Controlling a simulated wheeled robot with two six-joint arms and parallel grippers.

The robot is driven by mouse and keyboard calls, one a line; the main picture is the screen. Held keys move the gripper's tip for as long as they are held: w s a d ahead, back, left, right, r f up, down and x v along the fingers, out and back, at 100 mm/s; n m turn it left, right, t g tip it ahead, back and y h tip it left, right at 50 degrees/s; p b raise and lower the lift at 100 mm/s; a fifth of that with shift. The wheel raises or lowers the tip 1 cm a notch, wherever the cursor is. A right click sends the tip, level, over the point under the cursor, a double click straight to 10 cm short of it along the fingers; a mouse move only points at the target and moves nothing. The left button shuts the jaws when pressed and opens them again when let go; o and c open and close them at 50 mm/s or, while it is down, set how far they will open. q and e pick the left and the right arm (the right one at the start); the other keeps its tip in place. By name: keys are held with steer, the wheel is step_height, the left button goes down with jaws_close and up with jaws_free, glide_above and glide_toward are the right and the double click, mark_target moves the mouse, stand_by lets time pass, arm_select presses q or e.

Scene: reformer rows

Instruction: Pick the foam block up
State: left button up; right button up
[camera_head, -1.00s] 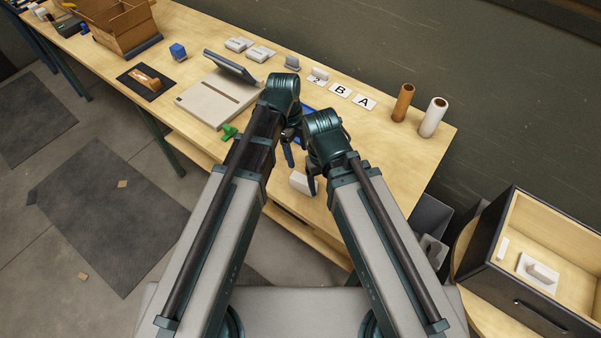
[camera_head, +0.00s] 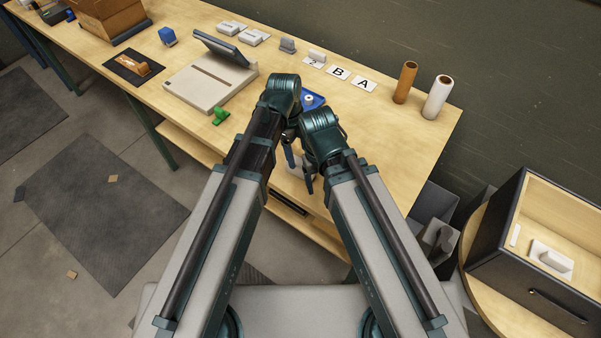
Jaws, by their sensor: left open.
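A pale block (camera_head: 297,168), which may be the foam block, lies on the table near its front edge. It is partly hidden behind my grippers. My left gripper (camera_head: 290,153) points down just left of it and is open; only part of its fingers shows. My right gripper (camera_head: 309,182) is just to the right, seen from behind, and its jaw gap cannot be made out. I see no contact between either gripper and the block. Another small pale block (camera_head: 317,55) stands on a card at the back of the table.
A blue tray (camera_head: 317,99) is behind my wrists. A scale-like device (camera_head: 207,82) and a green piece (camera_head: 221,116) are left. An open box (camera_head: 530,285) is right.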

arm_select(q)
steer(key=f+b, duration=0.2)
steer(key=f, duration=0.1)
steer(key=s+f+b, duration=0.1)
steer(key=b, duration=0.1)
steer(key=shift+d+f, duration=0.15)
steer(key=shift+d, duration=0.15)
arm_select(e)
glide_above(322, 200)
step_height(322, 200, down, 4)
steer(key=shift+w+a+f, duration=0.1)
steer(key=shift+a+f, duration=0.05)
arm_select(q)
steer(key=shift+d+f+b, duration=0.1)
steer(key=shift+f+b, duration=0.3)
steer(key=shift+b, duration=0.05)
arm_select(e)
steer(key=shift+f, duration=0.4)
arm_select(q)
steer(key=shift+f, duration=0.3)
arm_select(e)
steer(key=shift+f, duration=0.3)
arm_select(q)
jaws_close()
